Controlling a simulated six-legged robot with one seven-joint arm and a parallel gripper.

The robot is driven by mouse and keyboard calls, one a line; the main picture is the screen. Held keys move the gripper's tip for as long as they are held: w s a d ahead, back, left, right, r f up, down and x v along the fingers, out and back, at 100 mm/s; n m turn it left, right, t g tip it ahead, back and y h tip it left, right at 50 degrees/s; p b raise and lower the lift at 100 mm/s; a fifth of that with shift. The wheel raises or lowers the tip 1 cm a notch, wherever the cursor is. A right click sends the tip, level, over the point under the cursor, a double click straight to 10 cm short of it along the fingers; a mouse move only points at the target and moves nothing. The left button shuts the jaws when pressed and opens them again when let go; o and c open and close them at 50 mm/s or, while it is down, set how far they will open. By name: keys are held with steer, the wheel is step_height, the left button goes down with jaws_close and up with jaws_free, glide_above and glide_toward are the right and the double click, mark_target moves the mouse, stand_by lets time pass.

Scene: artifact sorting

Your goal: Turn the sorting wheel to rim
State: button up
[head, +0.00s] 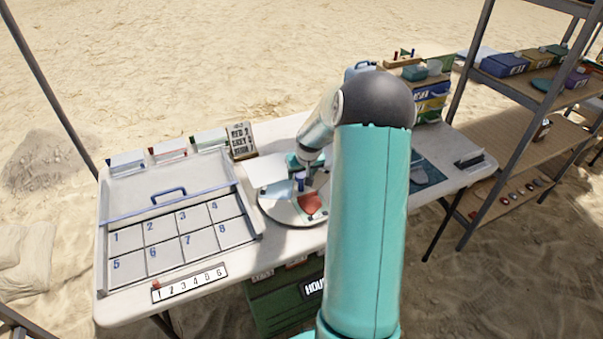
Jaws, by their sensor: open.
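The sorting wheel (284,211) is a pale round disc on the white table, just left of my arm. A red patch (310,204) and a light blue patch (278,191) show on it. A small blue upright piece (299,181) stands near its middle. My gripper (307,180) is over the wheel, close to this upright piece, and is open. I cannot tell whether they touch. My arm hides the wheel's right side, and no readable "rim" label shows on the wheel.
A tray with numbered cells (178,235) and a blue handle fills the table's left side. A numbered strip (190,283) lies at the front edge. A small lettered sign (241,142) stands behind the wheel. Shelves (520,150) stand at right; a green crate (284,303) sits below.

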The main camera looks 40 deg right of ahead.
steer(key=shift+w+f, duration=0.2)
steer(key=shift+f, duration=0.2)
jaws_close()
